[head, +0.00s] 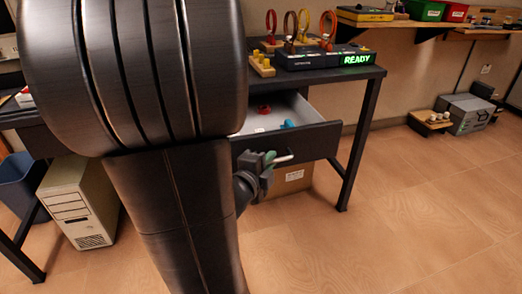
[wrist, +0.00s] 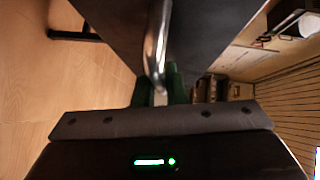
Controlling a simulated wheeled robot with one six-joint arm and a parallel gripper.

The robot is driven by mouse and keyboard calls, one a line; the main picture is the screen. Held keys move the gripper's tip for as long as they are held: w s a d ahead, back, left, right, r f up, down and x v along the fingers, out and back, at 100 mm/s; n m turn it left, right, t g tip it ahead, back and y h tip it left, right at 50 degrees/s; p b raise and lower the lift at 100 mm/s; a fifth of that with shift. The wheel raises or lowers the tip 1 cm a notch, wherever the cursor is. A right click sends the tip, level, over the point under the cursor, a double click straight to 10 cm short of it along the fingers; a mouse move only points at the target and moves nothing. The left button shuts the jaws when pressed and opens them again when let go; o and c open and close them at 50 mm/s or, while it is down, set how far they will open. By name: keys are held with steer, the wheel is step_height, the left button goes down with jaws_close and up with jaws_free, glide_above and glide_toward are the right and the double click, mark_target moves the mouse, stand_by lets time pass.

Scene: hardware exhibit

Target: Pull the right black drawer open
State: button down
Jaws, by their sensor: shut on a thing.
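The right black drawer (head: 310,143) stands out from under the dark table, pulled open. Its light interior shows, with a red object (head: 264,109) and a blue object (head: 288,124) inside. My gripper (head: 268,160) is at the drawer front and shut on its light bar handle (head: 284,158). In the wrist view the metal handle (wrist: 157,45) runs down between the green fingertips of my gripper (wrist: 160,92). The dark drawer front (wrist: 205,35) fills the upper middle there. My arm hides the left part of the drawer in the head view.
The table (head: 368,72) bears a box with a lit READY sign (head: 356,60) and several coloured rings. A cardboard box (head: 290,180) sits under the drawer. A beige computer tower (head: 77,203) and a blue bin (head: 20,185) stand at left.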

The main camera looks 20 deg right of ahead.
steer(key=shift+s, duration=2.7)
steer(key=c, duration=1.5)
jaws_free()
